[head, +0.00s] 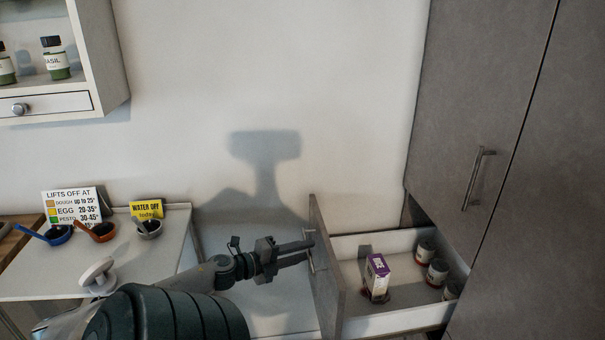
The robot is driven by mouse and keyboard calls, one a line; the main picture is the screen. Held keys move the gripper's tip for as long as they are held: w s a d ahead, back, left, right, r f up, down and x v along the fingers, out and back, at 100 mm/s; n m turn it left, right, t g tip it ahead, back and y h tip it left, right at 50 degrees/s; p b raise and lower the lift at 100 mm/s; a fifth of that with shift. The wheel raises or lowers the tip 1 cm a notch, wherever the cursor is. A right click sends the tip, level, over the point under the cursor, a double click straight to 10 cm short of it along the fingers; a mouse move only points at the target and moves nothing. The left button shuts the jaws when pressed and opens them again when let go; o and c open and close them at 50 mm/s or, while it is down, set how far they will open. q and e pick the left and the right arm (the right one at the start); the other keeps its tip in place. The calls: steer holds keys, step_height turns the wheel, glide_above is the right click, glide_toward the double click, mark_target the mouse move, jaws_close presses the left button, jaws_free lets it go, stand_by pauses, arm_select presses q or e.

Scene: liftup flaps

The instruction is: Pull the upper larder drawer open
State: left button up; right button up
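A larder drawer with a grey front (326,265) and white inside stands pulled out at the lower right, below the tall grey cabinet. It holds a purple and white box (377,277) and several small jars (437,271). A bar handle (312,266) is on the drawer's front. My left gripper (308,249) is at this handle, its two fingers pointing right toward the drawer front. A gap shows between the fingers, but I cannot tell whether they are closed on the bar. My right gripper is not in view.
The tall grey cabinet (480,90) with a vertical door handle (473,180) rises at the right. At the left, a white counter (150,262) holds small bowls (103,231) and signs (72,208). A wall shelf (98,60) with jars hangs above.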

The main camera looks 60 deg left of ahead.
arm_select(q)
steer(key=shift+s, duration=0.15)
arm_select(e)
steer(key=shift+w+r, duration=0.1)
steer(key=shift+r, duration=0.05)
